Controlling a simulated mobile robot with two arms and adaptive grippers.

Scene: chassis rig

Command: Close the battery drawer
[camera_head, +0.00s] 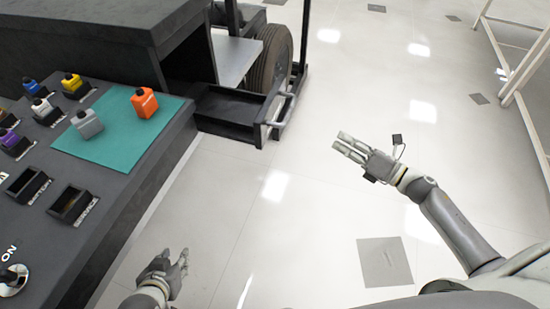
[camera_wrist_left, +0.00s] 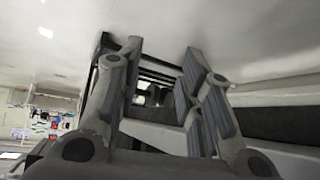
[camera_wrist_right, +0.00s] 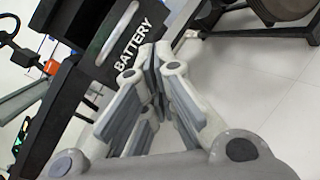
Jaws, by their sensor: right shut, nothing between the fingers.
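The battery drawer (camera_head: 232,112) is a low black tray with a pale handle (camera_head: 286,108) on its front. In the head view it sticks out of the dark chassis, so it stands open. In the right wrist view its black front (camera_wrist_right: 135,60) carries the word BATTERY beside the handle. My right gripper (camera_head: 345,147) is to the right of the drawer front, apart from it in the head view. Its fingertips (camera_wrist_right: 153,58) are closed together and empty. My left gripper (camera_head: 181,262) is low, near the bench's front edge. Its fingers (camera_wrist_left: 152,58) are spread with nothing between them.
A dark bench (camera_head: 150,190) at left carries a teal mat (camera_head: 115,145) with an orange block (camera_head: 144,102) and a grey block (camera_head: 87,124), plus several coloured blocks in slots. A wheel (camera_head: 271,58) stands behind the drawer. The floor on the right is clear up to a white frame (camera_head: 522,65).

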